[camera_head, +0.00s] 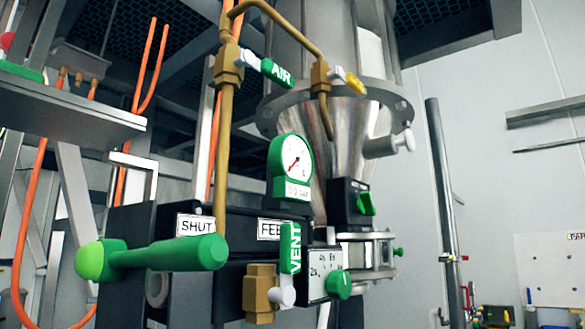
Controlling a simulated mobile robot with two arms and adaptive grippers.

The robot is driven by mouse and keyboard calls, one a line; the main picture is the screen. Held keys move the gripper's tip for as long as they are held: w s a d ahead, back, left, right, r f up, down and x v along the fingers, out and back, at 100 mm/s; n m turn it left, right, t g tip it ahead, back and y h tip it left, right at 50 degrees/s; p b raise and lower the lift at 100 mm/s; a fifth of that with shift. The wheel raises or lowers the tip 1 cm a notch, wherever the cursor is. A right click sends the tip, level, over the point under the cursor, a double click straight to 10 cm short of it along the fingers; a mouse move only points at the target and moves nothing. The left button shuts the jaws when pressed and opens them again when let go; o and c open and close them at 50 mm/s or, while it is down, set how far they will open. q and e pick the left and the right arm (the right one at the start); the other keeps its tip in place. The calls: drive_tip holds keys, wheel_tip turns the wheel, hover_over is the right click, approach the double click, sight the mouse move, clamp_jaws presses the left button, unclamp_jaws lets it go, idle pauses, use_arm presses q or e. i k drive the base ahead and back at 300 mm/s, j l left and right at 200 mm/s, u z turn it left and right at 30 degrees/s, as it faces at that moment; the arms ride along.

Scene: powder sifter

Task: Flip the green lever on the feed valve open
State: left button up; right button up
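A thick green lever (168,254) lies roughly level across the front of a black valve body (215,285). Neither of my grippers shows in the head view, and nothing touches the lever.
Brass pipes (224,150) rise above the valve, with a green "AIR" handle (277,73) and a yellow handle (354,87). A round gauge (290,158) and steel hopper (345,125) stand behind. Orange hoses (28,210) run at the left.

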sight(104, 261)
drive_tip(key=k+l+z, duration=0.15)
drive_tip(key=k, duration=0.3)
drive_tip(key=k+l+z, duration=0.1)
drive_tip(key=k+l, duration=0.15)
drive_tip(key=k, duration=0.15)
drive_tip(key=k+l+z, duration=0.15)
drive_tip(key=k, duration=0.25)
drive_tip(key=l, duration=0.1)
